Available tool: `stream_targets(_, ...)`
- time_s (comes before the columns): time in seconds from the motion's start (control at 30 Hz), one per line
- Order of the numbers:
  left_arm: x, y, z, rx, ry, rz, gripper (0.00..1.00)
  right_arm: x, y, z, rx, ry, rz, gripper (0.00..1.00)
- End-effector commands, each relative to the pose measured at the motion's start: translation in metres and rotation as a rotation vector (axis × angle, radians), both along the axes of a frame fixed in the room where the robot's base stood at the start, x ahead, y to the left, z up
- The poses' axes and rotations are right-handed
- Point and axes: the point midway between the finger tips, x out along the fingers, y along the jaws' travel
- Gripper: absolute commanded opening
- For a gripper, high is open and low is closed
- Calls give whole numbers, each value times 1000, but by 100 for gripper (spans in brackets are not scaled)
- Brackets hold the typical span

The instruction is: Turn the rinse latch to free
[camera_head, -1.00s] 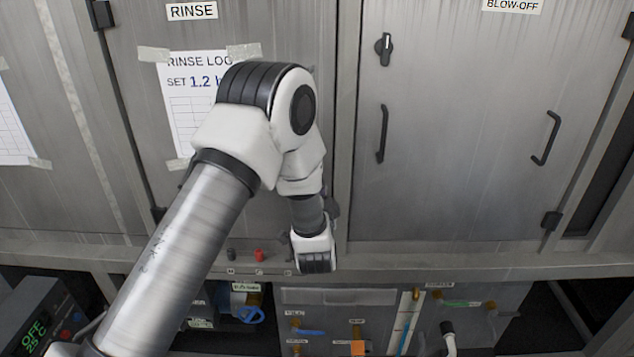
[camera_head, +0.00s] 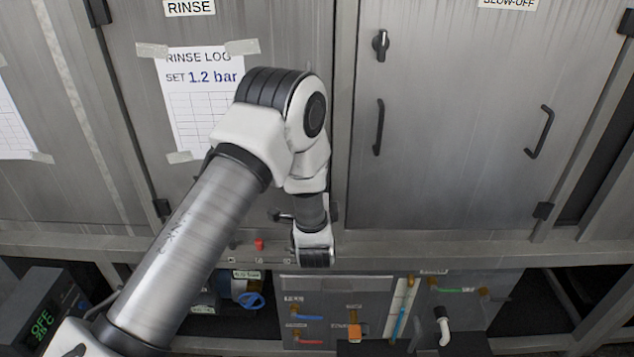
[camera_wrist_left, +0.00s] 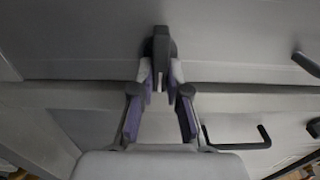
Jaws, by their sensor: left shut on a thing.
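The rinse latch (camera_wrist_left: 161,42) is a dark knob with a short lever in the left wrist view. My left gripper (camera_wrist_left: 161,73) is shut on its lever, with one finger on each side. The lever points down that picture, toward my palm, and its exact turn angle is hard to read. In the head view my left arm covers the lower right of the rinse door (camera_head: 135,100), hiding the latch and most of the gripper. My right gripper is not in view.
The blow-off door (camera_head: 460,130) to the right has its own black latch (camera_head: 380,45) and two handles (camera_head: 378,128). A taped rinse log sheet (camera_head: 195,115) hangs on the rinse door. Below the ledge are valves with coloured levers (camera_head: 310,317) and a display box (camera_head: 45,310) at lower left.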

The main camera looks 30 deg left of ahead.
Motion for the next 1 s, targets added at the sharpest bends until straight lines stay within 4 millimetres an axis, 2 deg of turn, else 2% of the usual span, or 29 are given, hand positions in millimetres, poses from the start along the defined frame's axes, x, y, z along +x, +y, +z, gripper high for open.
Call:
stream_targets(0.37, 0, 0, -1, 5, 4, -1, 0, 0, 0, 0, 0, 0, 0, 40)
stream_targets(0.4, 0, 0, -1, 5, 4, -1, 29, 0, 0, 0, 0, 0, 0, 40)
stream_targets(0.43, 0, 0, -1, 4, 3, -1, 39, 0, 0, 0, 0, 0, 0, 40)
stream_targets(0.77, -1, -1, -1, 3, 3, -1, 40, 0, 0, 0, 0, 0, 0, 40)
stream_targets(0.87, -10, -7, -1, 3, 4, -2, 40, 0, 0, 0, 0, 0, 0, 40)
stream_targets(1.0, -35, -24, -1, 5, 7, -5, 40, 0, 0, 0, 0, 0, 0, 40)
